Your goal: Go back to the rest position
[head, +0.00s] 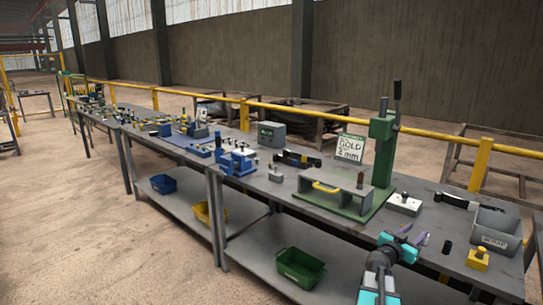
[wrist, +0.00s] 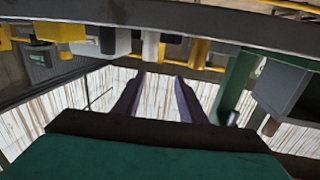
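My gripper (head: 414,233) is at the lower right of the head view, by the front edge of the grey workbench (head: 350,216). Its two purple fingers are apart with nothing between them. The wrist view also shows my gripper (wrist: 158,82), with both fingers spread and an empty gap. That view looks upside down, with the bench edge along the top. No object is held.
A green lever press (head: 383,150) stands on the bench, with a grey fixture (head: 335,190) beside it. A grey bin (head: 495,232), a yellow block (head: 477,260) and a black cylinder (head: 447,247) are right of my gripper. A green bin (head: 300,268) is on the lower shelf.

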